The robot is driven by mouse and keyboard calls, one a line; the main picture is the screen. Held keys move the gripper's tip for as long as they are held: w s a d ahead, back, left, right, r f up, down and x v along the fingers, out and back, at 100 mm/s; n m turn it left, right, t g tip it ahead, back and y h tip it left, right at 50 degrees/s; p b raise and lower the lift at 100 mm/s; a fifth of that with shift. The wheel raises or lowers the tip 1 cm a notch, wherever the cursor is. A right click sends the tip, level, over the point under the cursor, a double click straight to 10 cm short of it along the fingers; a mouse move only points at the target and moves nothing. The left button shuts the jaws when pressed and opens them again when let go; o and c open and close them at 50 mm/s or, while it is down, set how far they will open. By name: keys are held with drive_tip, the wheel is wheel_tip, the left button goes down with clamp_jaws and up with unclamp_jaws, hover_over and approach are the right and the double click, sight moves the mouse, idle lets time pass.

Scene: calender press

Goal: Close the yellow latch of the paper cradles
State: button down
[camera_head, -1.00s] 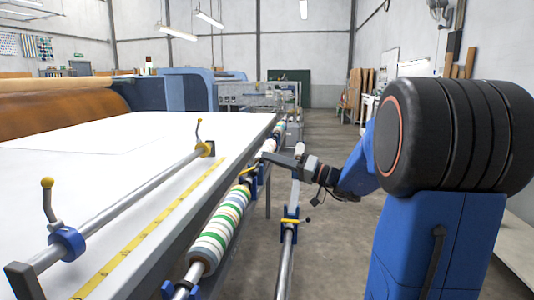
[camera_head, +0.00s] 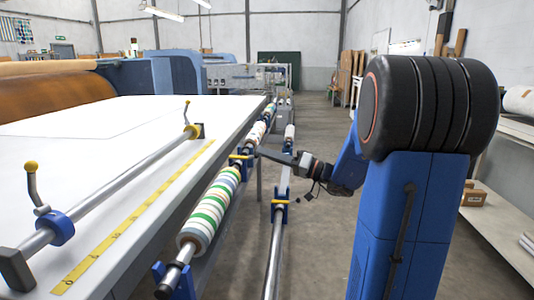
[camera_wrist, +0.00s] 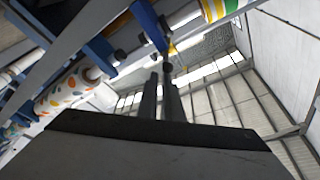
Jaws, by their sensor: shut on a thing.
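A yellow latch (camera_head: 240,157) lies nearly level on the blue paper cradle (camera_head: 247,170) beside the table, at the far end of a striped paper roll (camera_head: 211,212). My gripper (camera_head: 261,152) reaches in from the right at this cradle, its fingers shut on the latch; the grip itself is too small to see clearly. In the wrist view my dark fingers (camera_wrist: 160,75) are close together below a blue cradle part (camera_wrist: 150,24), with a bit of yellow (camera_wrist: 173,49) just beyond. Another yellow latch (camera_head: 280,202) lies level on a nearer blue cradle (camera_head: 280,214).
A long white table (camera_head: 110,125) with a rail, yellow-knobbed levers (camera_head: 31,167) and a yellow measuring strip (camera_head: 135,215) fills the left. A bare metal bar (camera_head: 273,255) runs along the aisle side. Shelves (camera_head: 500,195) stand at the right. The aisle floor (camera_head: 315,235) is clear.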

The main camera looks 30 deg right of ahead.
drive_tip(key=shift+a+f, duration=0.2)
drive_tip(key=shift+f, duration=0.3)
drive_tip(key=w+d+r, duration=0.1)
drive_tip(key=d+r, duration=0.2)
drive_tip(key=s+d+f, duration=0.4)
drive_tip(key=s+f, duration=0.1)
drive_tip(key=f, duration=0.1)
drive_tip(key=shift+s+d, duration=0.3)
drive_tip(key=shift+s, duration=0.05)
